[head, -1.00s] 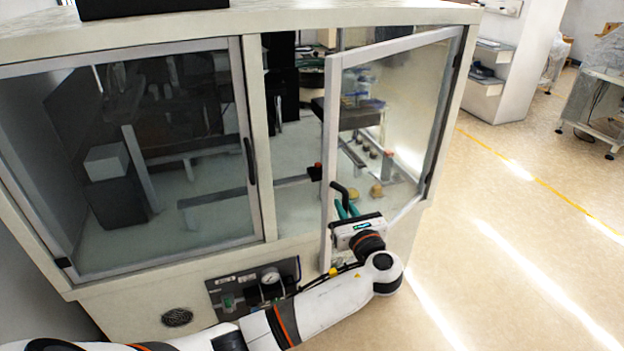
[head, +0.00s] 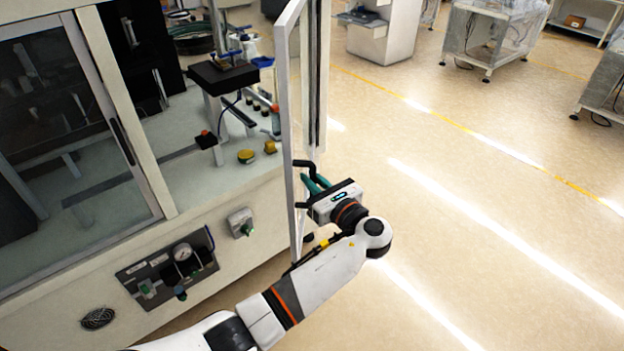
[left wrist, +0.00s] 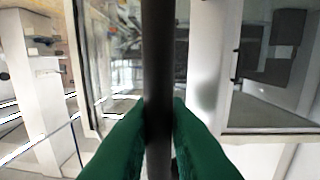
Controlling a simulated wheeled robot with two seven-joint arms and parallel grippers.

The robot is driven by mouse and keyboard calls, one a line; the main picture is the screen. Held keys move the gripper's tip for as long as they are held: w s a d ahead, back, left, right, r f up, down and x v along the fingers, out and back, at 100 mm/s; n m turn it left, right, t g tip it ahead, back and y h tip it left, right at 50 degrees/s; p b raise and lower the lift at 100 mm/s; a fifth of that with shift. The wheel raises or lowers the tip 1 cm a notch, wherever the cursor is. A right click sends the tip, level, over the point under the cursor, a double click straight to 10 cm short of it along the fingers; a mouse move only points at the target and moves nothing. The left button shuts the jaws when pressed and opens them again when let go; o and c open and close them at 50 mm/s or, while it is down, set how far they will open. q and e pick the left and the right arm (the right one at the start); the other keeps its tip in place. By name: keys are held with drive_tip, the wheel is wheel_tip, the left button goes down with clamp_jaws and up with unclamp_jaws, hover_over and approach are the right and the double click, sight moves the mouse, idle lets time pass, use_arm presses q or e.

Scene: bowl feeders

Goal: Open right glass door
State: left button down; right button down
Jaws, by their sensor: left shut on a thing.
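The right glass door (head: 290,110) stands swung wide out from the cabinet, seen nearly edge-on in the head view. Its black handle (head: 297,166) is on the door's free edge. My left gripper (head: 310,186) is shut on that handle. In the left wrist view the dark handle bar (left wrist: 159,70) runs upright between the green fingertips (left wrist: 160,130), which press on it from both sides. The left glass door (head: 60,120) is closed, and it shows with its handle in the left wrist view (left wrist: 270,60). My right gripper is in neither view.
The open cabinet bay shows a black-topped stand (head: 222,76), yellow round parts (head: 246,156) and a red-capped bottle (head: 275,120). A gauge panel (head: 168,268) is on the cabinet front. The floor to the right is clear, with wrapped carts (head: 490,35) farther back.

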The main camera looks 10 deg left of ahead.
use_arm(q)
drive_tip(key=c, duration=1.8)
unclamp_jaws()
drive_tip(key=shift+a, duration=0.1)
drive_tip(key=shift+o, duration=0.2)
drive_tip(key=shift+w, duration=0.1)
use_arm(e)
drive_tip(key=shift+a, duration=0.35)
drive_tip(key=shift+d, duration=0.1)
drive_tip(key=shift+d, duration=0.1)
